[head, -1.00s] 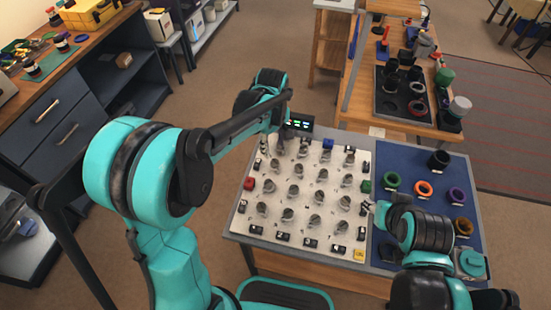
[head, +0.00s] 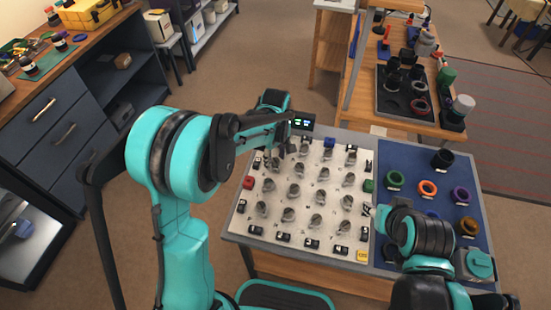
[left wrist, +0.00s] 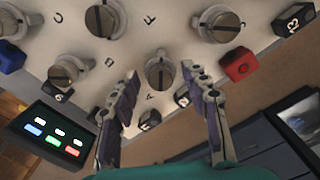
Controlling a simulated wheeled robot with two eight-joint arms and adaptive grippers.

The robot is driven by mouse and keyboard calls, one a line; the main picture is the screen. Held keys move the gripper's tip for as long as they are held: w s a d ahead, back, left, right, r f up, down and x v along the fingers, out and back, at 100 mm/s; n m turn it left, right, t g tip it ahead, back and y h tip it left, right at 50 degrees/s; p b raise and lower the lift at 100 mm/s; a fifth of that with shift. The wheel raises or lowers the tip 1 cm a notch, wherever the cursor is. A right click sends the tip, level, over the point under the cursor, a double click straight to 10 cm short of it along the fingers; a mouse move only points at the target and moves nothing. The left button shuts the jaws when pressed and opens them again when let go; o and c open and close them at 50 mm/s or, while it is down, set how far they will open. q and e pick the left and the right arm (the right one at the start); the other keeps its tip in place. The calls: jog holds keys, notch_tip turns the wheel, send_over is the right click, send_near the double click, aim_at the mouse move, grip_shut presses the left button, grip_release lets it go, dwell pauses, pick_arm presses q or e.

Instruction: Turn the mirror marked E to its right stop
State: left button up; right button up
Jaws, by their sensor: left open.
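The mirrors are round grey slotted knobs on a pale board (head: 250,223). In the left wrist view one mirror (left wrist: 160,75) sits between the spread fingers of my left gripper (left wrist: 159,80). I cannot tell whether the fingers touch it. Small letters are printed by the mirrors, but I cannot read an E with certainty. Other mirrors (left wrist: 67,70) (left wrist: 105,20) (left wrist: 218,22) stand around it. In the head view my left gripper (head: 282,150) is over the board's back left corner and covers some mirrors. My right gripper (head: 369,210) is at the board's right edge; its fingers are too small to judge.
A small display (head: 301,121) with coloured lights stands at the board's back edge. A red block (head: 248,183), a blue block (head: 329,142) and a green block (head: 369,186) sit along the edges. A blue mat (head: 405,160) with coloured rings lies to the right.

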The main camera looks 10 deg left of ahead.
pick_arm(q)
grip_shut()
jog(key=shift+m, duration=0.4)
jog(key=m, duration=0.3)
jog(key=shift+m+p, duration=0.3)
jog(key=m, duration=0.4)
jog(key=shift+a+m, duration=0.1)
jog(key=shift+m, duration=0.2)
jog(key=m, duration=0.4)
jog(key=shift+p, duration=0.35)
jog(key=m, duration=0.4)
jog(key=shift+a+m, duration=0.1)
jog(key=shift+m, duration=0.3)
